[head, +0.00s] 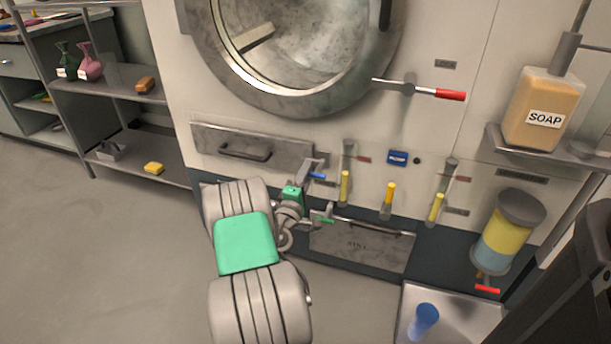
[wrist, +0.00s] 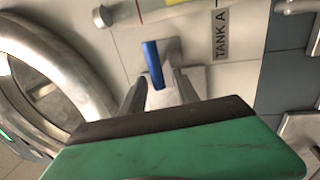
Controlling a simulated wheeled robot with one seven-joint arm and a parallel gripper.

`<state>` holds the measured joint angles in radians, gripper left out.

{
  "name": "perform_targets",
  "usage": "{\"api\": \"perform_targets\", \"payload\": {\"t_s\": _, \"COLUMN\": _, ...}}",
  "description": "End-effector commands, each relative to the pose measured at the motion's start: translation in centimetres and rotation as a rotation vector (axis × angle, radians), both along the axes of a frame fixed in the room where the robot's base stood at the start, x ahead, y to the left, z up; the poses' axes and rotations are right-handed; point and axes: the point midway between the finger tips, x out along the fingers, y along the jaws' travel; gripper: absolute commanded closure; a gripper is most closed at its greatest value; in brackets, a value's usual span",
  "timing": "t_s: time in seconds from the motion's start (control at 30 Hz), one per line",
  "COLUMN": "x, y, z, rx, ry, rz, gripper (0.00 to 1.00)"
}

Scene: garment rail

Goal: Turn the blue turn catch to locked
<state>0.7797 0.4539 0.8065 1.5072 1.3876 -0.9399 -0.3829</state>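The blue turn catch (head: 317,175) is on the machine's front panel, to the right of the drawer. In the wrist view the blue catch (wrist: 153,64) hangs from a grey metal mount, its blue lever lying roughly along my fingers' direction. My gripper (wrist: 160,76) is open, with one finger on each side of the lever's lower end. Gaps show beside the lever, so I see no grip on it. In the head view my gripper (head: 305,179) is at the catch, partly hidden by my wrist. I cannot read the catch's locked mark.
A drawer with a handle (head: 245,152) is to the left. A green-handled part (head: 323,220) is just below my gripper. Yellow-filled tubes (head: 345,187) stand to the right. A red-handled lever (head: 449,95) is above right. A TANK A label (wrist: 221,34) is beside the catch.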

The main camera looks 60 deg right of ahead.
Motion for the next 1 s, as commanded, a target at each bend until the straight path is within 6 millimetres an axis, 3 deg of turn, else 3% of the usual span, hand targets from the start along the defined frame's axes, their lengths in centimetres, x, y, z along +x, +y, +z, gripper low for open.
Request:
{"api": "perform_targets", "payload": {"t_s": 0.53, "x": -0.9, "y": 6.6, "z": -1.5, "rx": -0.001, "ry": -0.001, "rz": 0.002, "gripper": 0.63}}
{"api": "perform_targets", "payload": {"t_s": 1.0, "x": -1.2, "y": 7.5, "z": -1.5, "rx": 0.001, "ry": 0.001, "rz": 0.0, "gripper": 0.63}}
